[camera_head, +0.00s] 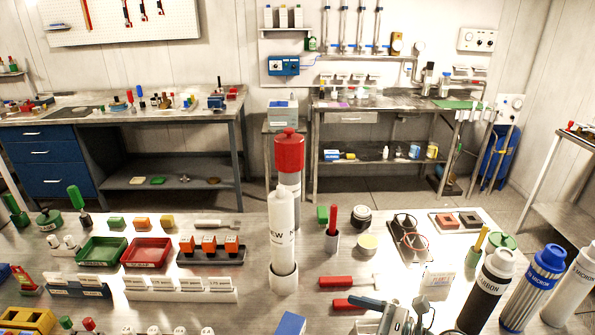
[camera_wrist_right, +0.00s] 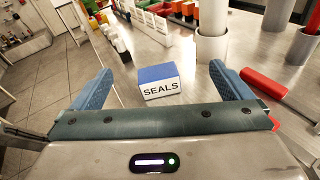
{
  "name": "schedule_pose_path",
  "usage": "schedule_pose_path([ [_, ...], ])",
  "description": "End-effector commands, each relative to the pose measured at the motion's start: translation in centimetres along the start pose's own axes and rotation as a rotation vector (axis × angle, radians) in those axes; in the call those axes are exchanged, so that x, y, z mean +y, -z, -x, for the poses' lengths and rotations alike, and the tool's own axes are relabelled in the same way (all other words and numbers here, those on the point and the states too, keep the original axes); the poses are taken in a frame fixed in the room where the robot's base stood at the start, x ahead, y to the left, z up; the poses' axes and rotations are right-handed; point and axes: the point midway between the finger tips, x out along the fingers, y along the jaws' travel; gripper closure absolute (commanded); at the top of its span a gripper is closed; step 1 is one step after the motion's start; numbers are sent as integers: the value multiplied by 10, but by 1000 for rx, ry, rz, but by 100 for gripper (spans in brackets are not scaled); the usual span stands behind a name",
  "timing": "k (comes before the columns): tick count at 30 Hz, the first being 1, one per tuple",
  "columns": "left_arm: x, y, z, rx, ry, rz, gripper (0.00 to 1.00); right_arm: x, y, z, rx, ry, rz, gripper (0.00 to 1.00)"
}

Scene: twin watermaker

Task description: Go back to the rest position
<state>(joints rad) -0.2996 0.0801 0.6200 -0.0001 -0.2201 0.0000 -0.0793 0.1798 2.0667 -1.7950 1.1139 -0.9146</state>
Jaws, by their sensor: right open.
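My right gripper (camera_wrist_right: 158,85) shows in the right wrist view, with its two blue fingers spread wide and nothing between them. A blue-topped box marked SEALS (camera_wrist_right: 160,83) stands on the bench just beyond the fingertips, apart from both fingers. The blue top of this box also shows at the bottom edge of the head view (camera_head: 290,325). A red-handled tool (camera_wrist_right: 263,84) lies just right of the right finger; I cannot tell whether they touch.
A white cartridge (camera_head: 281,225) stands in a white holder (camera_head: 284,281), with a red-capped housing (camera_head: 289,152) behind it. Green (camera_head: 101,251) and red (camera_head: 147,252) trays lie left. Tall bottles (camera_head: 488,290) stand at the right. Floor (camera_wrist_right: 50,75) is open left of the bench.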

Motion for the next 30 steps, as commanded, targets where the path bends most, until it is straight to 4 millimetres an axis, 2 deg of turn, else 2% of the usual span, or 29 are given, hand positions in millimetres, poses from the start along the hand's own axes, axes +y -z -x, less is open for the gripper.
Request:
schedule_pose_path([
  [3,0,0,0,0,0,0,100,-3,-41,12,-255,89,-180,1],
  [6,0,0,0,0,0,0,100,-13,-70,33,-473,164,-365,1],
  [10,0,0,0,0,0,0,100,-31,-91,70,-739,261,-634,1],
  [14,0,0,0,0,0,0,100,-52,-90,111,-984,359,-929,1],
  [17,0,0,0,0,0,0,100,-65,-74,141,-1154,442,-1170,1],
  [20,0,0,0,0,0,0,100,-73,-46,167,-1307,535,-1421,1],
  [23,0,0,0,0,0,0,100,-72,-8,187,-1438,646,-1677,1],
  [26,0,0,0,0,0,0,100,-60,34,200,-1543,780,-1932,1],
  [30,0,0,0,0,0,0,100,-27,91,209,-1632,1001,-2257,1],
])
